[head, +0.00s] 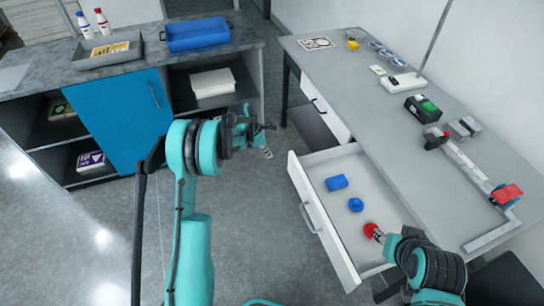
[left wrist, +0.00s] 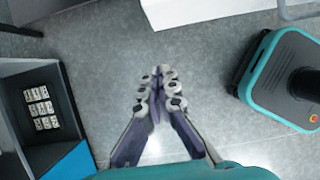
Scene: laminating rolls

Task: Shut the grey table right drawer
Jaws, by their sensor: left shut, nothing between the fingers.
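The grey table (head: 385,110) stands along the right wall. Its right drawer (head: 318,232) is pulled far out, with its white front and handle facing left. Inside lie a blue block (head: 336,183), a blue round piece (head: 355,205) and a red round piece (head: 371,230). My left gripper (head: 266,128) is shut and empty above the floor, left of the table and apart from the drawer; its closed fingers show in the left wrist view (left wrist: 160,75). My right gripper (head: 384,237) is over the drawer's near end, close to the red piece; its fingers are mostly hidden by the arm.
The other table drawer (head: 325,108) lies farther back. On the tabletop are a black box (head: 422,109), a long rail tool with a red part (head: 507,194) and small dishes. A counter with a blue tray (head: 197,34) and blue door (head: 121,120) stands left. Floor between is clear.

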